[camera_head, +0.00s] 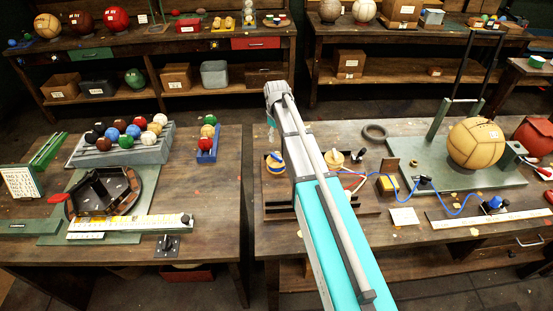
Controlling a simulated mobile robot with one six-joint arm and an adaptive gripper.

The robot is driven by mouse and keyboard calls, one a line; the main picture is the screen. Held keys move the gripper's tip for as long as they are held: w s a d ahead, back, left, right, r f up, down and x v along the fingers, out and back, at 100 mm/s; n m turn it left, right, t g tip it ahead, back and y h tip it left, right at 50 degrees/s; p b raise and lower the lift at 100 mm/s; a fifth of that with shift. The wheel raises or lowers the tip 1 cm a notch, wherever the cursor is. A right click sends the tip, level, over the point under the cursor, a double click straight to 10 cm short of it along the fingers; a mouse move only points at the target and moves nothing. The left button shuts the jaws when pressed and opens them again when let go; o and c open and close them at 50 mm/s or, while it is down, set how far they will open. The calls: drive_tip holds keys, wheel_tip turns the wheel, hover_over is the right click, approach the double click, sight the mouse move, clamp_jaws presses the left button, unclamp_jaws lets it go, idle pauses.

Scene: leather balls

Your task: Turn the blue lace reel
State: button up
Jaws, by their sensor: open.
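A pale wooden reel with blue lace round it (275,165) stands on the right-hand workbench, just left of my arm. It sits in a low brown wooden tray (278,212). A second pale reel with a knob (334,160) stands in the tray on the other side of my arm, with red lace near it. My teal and grey arm rises from the bottom middle and crosses in front of the tray, hiding the space between the reels.
Right of the tray are a yellow block (386,186), a blue cord (450,210), a ruler strip (492,218) and a large tan ball (475,143) on a green stand. The left bench holds a rack of small balls (122,150). A floor gap separates the benches.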

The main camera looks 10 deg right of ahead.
sight(276, 156)
drive_tip(key=shift+f+b, duration=5.1)
drive_tip(key=shift+f, duration=0.3)
clamp_jaws()
